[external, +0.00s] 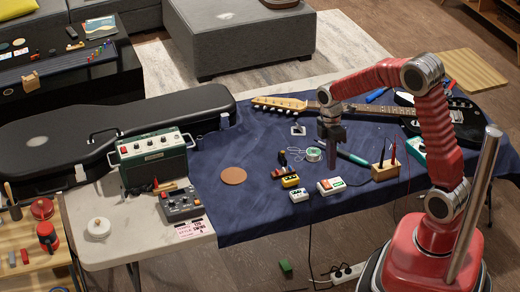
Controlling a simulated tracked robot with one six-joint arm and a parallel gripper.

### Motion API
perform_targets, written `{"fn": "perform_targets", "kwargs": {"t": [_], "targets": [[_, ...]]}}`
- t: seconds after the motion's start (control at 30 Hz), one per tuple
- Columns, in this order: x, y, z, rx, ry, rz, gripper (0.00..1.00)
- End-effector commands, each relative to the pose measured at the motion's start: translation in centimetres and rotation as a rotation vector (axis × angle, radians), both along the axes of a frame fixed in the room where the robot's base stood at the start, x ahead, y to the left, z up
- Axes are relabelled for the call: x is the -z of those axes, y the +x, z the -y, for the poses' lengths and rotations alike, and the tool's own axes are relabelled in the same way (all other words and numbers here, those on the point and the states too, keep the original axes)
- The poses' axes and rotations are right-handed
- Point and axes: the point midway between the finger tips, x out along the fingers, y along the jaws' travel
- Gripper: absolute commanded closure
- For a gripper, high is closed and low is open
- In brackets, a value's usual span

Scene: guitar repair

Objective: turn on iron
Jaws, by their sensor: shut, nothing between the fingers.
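My gripper (332,166) points straight down over the blue cloth, shut and empty. A teal-handled tool (354,158), which looks like a soldering iron, lies just right of the gripper. A white box (331,187) with a red part and a green part on top stands just below the gripper in the picture; it may be the iron's station, but I cannot tell. The gripper is apart from the box, with its tips above it. The state of any switch is too small to read.
A solder spool (314,155) lies left of the gripper. A wooden block with upright tools (386,171) stands at right. Small pedals (290,181) sit to the left. A guitar (385,109) lies behind. A power strip (349,273) is on the floor. The cloth around the leather disc (233,176) is free.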

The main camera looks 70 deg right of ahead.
Motion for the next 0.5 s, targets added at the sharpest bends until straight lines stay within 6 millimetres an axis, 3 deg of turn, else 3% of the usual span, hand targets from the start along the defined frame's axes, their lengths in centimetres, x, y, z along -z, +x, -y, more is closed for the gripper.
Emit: {"fn": "perform_targets", "kwargs": {"t": [0.23,0.5], "targets": [[-4.0,-0.3,-0.4,0.000,-0.001,0.003,1.00],[-5.3,-0.5,-0.6,0.000,0.000,0.000,1.00]]}}
